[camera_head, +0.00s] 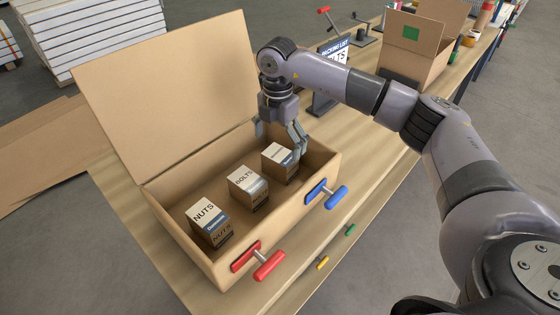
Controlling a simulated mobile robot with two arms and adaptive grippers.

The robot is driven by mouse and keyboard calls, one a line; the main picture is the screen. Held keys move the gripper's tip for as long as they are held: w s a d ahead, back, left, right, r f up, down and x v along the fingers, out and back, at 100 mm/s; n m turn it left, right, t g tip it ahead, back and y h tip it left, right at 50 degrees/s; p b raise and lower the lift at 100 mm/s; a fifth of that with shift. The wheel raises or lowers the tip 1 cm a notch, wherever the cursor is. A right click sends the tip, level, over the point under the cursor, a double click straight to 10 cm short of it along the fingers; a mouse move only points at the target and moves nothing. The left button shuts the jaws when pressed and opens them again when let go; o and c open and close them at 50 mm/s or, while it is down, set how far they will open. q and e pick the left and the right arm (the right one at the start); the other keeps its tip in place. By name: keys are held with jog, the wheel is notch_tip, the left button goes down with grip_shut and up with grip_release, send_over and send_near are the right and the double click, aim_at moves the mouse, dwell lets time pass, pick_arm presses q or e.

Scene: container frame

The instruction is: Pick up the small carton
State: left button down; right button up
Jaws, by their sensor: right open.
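Three small cartons stand in a row inside a large open cardboard box (239,262). The nearest carton (208,221) reads NUTS, the middle carton (247,187) reads BOLTS, and the far carton (274,158) has a label too small to read. My right gripper (280,141) points down over the far end of the box. My left gripper is out of view.
The box stands on a wooden workbench (346,212) with its lid (165,92) raised at the back left. Red and blue handles (325,193) are on its front. A packing list sign (331,60) and another open carton (411,52) stand further back.

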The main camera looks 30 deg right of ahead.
aim_at(280, 154)
jog(key=f, duration=0.1)
jog(key=f+p, duration=0.1)
jog(key=f, duration=0.2)
jog(key=shift+d+f+p, duration=0.3)
jog(key=shift+f+p, duration=0.1)
jog(key=shift+f, duration=0.45)
jog(key=c, duration=1.5)
jog(key=shift+w+r, duration=0.1)
jog(key=shift+r, duration=0.1)
